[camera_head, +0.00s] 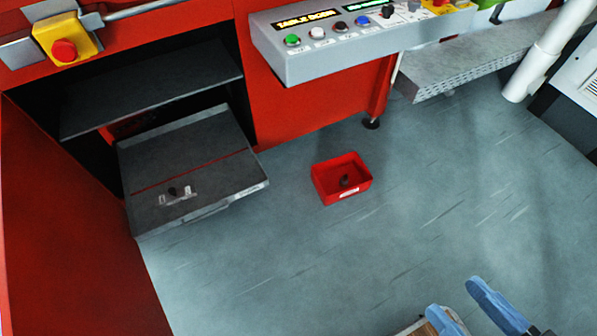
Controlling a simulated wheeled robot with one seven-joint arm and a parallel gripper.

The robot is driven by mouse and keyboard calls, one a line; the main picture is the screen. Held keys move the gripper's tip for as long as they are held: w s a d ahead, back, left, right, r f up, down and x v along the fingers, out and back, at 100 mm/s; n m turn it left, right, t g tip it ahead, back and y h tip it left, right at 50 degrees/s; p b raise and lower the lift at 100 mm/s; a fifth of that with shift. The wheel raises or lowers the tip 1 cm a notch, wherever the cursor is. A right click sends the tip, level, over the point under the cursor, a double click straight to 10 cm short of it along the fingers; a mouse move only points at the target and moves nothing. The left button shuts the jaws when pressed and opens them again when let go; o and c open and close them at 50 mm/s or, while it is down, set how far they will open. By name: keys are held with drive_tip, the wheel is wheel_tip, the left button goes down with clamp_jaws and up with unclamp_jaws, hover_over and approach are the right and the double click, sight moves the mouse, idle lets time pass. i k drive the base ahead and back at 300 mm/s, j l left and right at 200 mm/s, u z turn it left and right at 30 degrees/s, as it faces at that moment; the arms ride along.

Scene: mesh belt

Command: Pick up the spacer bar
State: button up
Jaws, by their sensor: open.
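A small pale, partly clear piece with a dark knob-like part (187,195) lies on the grey pull-out shelf (215,150) at the left, in front of a thin red line. It may be the spacer bar, but it is too small to tell for sure. My gripper (456,299) shows at the bottom right edge with two blue fingertips spread apart. It is open with nothing seen between the fingers, far to the right of the shelf. The rest of the gripper is cut off by the frame.
A red open bin (328,188) with a dark item inside stands on the grey floor (420,190). A control panel (330,60) with buttons juts out above. A yellow box with a red button (66,45) is at upper left. The floor right of the bin is clear.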

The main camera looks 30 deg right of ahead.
sight(174, 196)
drive_tip(key=i+u, duration=0.2)
drive_tip(key=u, duration=0.25)
drive_tip(key=i+l+u, duration=0.15)
drive_tip(key=u, duration=0.25)
drive_tip(key=i+l+u, duration=0.15)
drive_tip(key=i+l, duration=0.35)
drive_tip(key=i+l+u, duration=0.2)
drive_tip(key=i+l, duration=0.3)
drive_tip(key=l, duration=0.15)
